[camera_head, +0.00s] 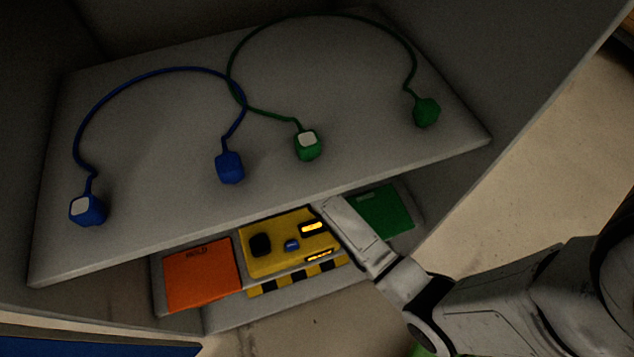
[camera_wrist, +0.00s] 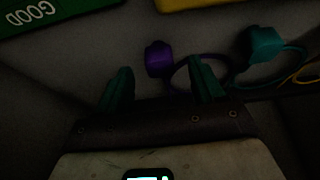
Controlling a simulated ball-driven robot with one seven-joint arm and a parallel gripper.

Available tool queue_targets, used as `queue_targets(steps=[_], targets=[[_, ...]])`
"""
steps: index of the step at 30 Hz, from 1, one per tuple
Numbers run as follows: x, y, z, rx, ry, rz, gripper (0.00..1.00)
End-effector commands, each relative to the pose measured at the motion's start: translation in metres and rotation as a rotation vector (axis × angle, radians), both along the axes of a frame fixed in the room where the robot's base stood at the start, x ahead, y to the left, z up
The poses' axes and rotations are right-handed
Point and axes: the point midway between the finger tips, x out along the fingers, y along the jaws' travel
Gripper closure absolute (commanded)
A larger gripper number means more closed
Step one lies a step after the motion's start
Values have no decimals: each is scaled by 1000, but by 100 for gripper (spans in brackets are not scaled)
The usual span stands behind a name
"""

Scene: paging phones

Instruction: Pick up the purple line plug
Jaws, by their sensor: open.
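The purple line plug (camera_wrist: 158,58) shows in the wrist view as a small faceted block on a dark grey surface, upper middle. A purple cord (camera_wrist: 213,58) loops from it to the right, partly behind my right finger. My gripper (camera_wrist: 162,80) is open, with two dark green fingers apart. The plug appears in the gap between the fingertips and slightly beyond them, nearer the right finger; I see no contact. In the head view my arm reaches in under the pale shelf, and neither my fingertips nor the purple plug is visible there.
A teal plug (camera_wrist: 264,45) with its cord lies right of the purple one, near a yellow cord (camera_wrist: 305,72). The pale shelf (camera_head: 150,130) above carries blue plugs (camera_head: 229,167) and green plugs (camera_head: 307,146); orange panel (camera_head: 200,275) below.

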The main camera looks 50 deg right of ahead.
Motion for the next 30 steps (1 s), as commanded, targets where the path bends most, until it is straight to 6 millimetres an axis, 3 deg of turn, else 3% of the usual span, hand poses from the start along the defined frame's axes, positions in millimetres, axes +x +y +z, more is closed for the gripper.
queue_targets(steps=[1,6,15,30], targets=[[1,-2,-10,1,2,-1,32],[7,-6,-26,0,0,0,32],[8,-6,-28,0,0,0,33],[8,-6,-28,0,0,0,81]])
